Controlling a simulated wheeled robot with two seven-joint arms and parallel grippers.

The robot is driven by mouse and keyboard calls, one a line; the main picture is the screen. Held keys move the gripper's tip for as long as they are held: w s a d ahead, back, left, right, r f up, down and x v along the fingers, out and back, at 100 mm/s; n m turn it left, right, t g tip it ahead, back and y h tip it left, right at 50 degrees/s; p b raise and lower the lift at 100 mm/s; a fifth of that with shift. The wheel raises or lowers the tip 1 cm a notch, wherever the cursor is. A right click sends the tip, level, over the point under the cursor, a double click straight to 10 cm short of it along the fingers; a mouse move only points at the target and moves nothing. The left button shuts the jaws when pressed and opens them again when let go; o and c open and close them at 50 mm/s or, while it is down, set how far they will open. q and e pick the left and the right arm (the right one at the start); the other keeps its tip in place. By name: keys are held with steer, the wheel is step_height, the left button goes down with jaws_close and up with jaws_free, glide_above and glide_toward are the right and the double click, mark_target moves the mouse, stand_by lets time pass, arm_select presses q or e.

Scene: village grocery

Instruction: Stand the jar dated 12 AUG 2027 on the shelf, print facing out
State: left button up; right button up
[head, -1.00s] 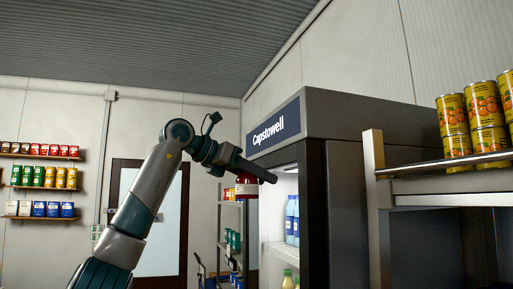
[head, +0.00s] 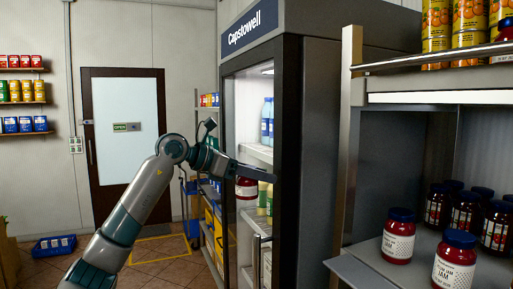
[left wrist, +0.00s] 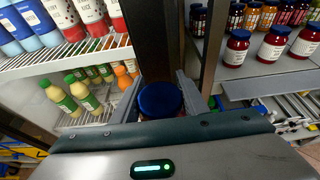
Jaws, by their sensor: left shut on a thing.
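In the left wrist view the jar's blue lid (left wrist: 160,99) sits between the two fingers. Its date print cannot be read. My right gripper is not in view.
Darker jars (head: 466,215) stand behind the jam jars. Yellow cans (head: 470,22) stand on the upper shelf. The fridge (head: 318,120) and a metal shelf post (head: 348,135) stand between the held jar and the shelf. Bottles (left wrist: 82,92) fill the fridge racks.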

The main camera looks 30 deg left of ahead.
arm_select(q)
steer(key=s+d+f+m+g+h, duration=0.1)
steer(key=s+f, duration=0.5)
steer(key=f, duration=0.4)
steer(key=s+d+f+m+g+h, duration=0.15)
steer(key=s+f, duration=0.35)
steer(key=f, duration=0.5)
steer(key=s+d+f+m+h, duration=0.1)
steer(key=s+d+f, duration=0.1)
steer(key=s+f, duration=0.6)
steer(key=d+f+b, duration=0.4)
steer(key=d+f, duration=0.7)
steer(key=d, duration=0.5)
steer(key=shift+s+f+g, duration=0.35)
steer(key=shift+f+g, duration=0.05)
steer(key=shift+g, duration=0.05)
steer(key=shift+d+m, duration=0.2)
steer(key=shift+m, duration=0.05)
